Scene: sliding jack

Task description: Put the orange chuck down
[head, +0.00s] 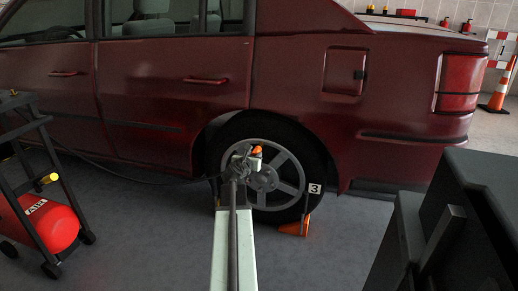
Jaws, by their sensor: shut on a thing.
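My gripper (242,163) is at the end of my extended arm, in front of the car's rear wheel (287,174). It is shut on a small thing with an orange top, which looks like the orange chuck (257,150). The chuck is held off the floor, at about the height of the wheel's hub in the picture. My gripper hides most of its lower part. Whether it touches the wheel cannot be told from this view.
A dark hose (150,181) runs from the left towards my gripper. A red air tank (52,222) on a black cart stands at left. An orange wedge (292,229) lies at the tyre's right foot, below a tag marked 3 (315,188). A dark cabinet (470,215) fills the right foreground.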

